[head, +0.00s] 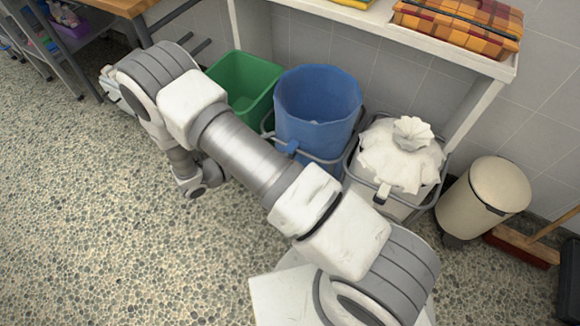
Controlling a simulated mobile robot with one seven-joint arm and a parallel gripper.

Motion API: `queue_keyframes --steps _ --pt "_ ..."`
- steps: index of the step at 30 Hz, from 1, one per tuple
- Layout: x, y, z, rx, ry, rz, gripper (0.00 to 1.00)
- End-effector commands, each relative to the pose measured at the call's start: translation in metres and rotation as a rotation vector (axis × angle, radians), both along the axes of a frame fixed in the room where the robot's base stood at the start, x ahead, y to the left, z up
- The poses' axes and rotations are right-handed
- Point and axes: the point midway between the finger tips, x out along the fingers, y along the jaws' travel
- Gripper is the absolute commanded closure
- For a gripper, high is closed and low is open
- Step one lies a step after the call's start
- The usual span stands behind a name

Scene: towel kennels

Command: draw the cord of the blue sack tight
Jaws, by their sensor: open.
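The blue sack (310,125) stands in a grey tubular frame under the shelf, between a green bin and a white sack. Its mouth is wide open and round, and I can see down inside it. A small blue piece (292,147), like a cord toggle, sits on its front at the frame rail. The cord itself is too small to make out. My arm crosses in front, left of and below the blue sack, and bends down at the left. Nothing of mine visibly touches the sack.
A green bin (242,80) stands left of the sack. A white sack (400,160), gathered shut at the top, is at the right. A beige pedal bin (484,197) and a broom (522,248) are further right. A white shelf (440,48) overhangs. Pebbled floor in front is clear.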

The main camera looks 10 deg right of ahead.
Motion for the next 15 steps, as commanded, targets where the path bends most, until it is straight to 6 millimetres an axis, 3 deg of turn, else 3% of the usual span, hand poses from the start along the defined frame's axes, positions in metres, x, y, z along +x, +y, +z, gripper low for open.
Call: queue_keyframes --steps 1,6,12,15 --pt "-0.003 0.005 -0.03 -0.041 0.022 0.054 0.31" --pt "-0.011 0.018 -0.102 -0.155 0.067 0.23 0.31" --pt "-0.031 0.028 -0.182 -0.266 0.114 0.434 0.31" --pt "-0.041 0.03 -0.211 -0.304 0.131 0.516 0.31"
